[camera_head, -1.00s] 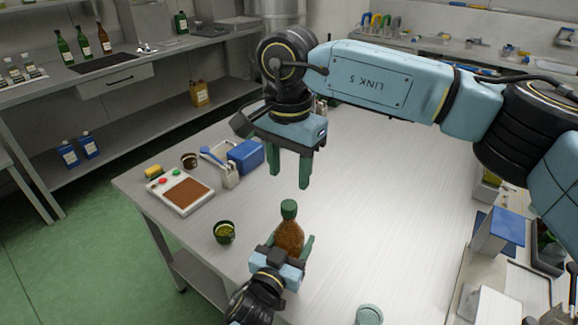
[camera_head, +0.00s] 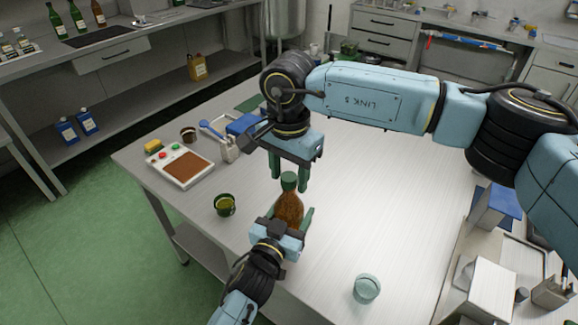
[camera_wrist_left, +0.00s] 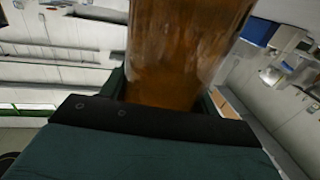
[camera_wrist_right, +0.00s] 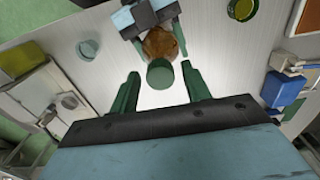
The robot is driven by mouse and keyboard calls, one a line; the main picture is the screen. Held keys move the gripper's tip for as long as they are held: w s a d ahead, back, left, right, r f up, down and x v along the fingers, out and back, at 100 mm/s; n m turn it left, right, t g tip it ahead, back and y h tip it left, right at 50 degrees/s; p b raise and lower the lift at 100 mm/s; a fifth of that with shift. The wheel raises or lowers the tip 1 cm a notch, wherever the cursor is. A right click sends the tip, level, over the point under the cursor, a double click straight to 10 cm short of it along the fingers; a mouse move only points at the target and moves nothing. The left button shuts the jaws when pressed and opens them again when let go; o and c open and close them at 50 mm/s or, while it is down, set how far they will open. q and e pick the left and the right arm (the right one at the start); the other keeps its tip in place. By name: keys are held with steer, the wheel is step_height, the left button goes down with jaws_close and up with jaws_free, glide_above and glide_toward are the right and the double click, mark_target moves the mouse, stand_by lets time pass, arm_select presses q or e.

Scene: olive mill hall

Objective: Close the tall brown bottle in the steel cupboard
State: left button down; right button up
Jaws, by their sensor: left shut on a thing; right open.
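The brown bottle (camera_head: 289,210) stands on the steel table, with a green cap (camera_head: 289,181) at its top. I cannot tell whether the cap is fully seated. My left gripper (camera_head: 284,228) is shut around the bottle's body; the left wrist view shows the brown glass (camera_wrist_left: 185,50) between its fingers. My right gripper (camera_head: 288,186) is open and points down over the bottle's top. In the right wrist view the cap (camera_wrist_right: 160,74) lies between the two open fingertips, with a gap on each side. No cupboard is clearly identifiable around the bottle.
A small green bowl (camera_head: 225,204) stands left of the bottle. A pale teal lidded jar (camera_head: 367,289) stands front right. The table's middle is clear.

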steer(key=c, duration=1)
steer(key=m, duration=0.9)
steer(key=shift+m, duration=0.4)
steer(key=m, duration=0.3)
steer(key=shift+m, duration=0.3)
steer(key=m, duration=0.5)
steer(key=o, duration=1.1)
steer(key=shift+o, duration=0.2)
